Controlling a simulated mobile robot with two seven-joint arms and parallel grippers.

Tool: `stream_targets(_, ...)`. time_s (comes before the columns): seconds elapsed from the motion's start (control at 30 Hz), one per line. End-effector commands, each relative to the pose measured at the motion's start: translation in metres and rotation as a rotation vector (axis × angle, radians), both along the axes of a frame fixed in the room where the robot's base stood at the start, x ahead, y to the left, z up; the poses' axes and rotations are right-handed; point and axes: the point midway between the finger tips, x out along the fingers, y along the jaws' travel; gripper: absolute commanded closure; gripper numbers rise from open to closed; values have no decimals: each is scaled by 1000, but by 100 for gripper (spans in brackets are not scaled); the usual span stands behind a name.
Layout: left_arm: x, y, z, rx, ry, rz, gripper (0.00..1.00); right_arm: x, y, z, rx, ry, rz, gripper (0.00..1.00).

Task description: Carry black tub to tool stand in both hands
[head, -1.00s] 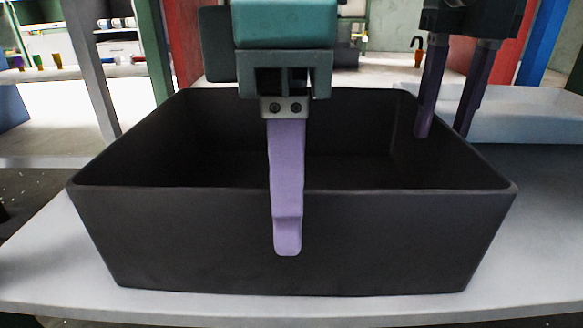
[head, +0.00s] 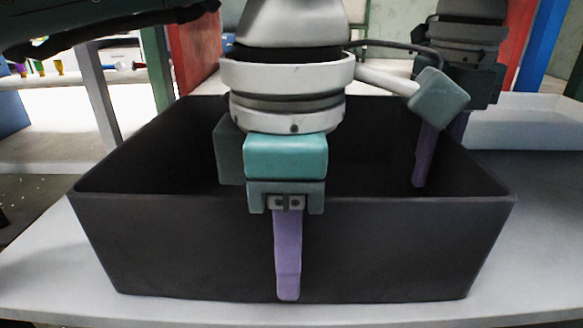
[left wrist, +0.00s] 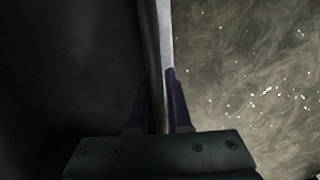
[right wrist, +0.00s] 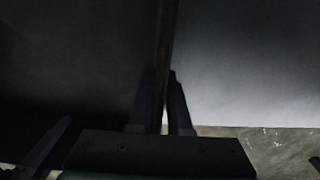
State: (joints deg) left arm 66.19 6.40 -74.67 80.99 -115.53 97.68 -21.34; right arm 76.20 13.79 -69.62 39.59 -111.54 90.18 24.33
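The black tub (head: 180,240) is a large open box standing on a pale table in the head view. My left gripper (head: 288,255) straddles its near wall from above, with one purple finger outside and the other hidden. In the left wrist view the fingers (left wrist: 160,105) lie close on either side of the tub's wall (left wrist: 70,80) and look shut on it. My right gripper (head: 440,150) straddles the right wall, one finger inside the tub. The right wrist view shows its fingers (right wrist: 160,105) close against both sides of the wall.
The pale table (head: 45,260) extends beyond the tub at both sides. A white tray (head: 535,122) lies behind the tub at right. A grey post (head: 100,100) stands at left. Red and blue uprights rise further back.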

Motion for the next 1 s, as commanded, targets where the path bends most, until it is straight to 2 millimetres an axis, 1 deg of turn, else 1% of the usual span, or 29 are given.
stream_targets(0.03,0,0,0,0,0,0,90,0,0,0,0,0,0,90)
stream_targets(0.1,0,0,0,0,0,0,98,0,0,0,0,0,0,98)
stream_targets(0.13,0,0,0,0,0,0,100,0,0,0,0,0,0,100)
stream_targets(1.0,0,0,0,0,0,0,100,0,0,0,0,0,0,100)
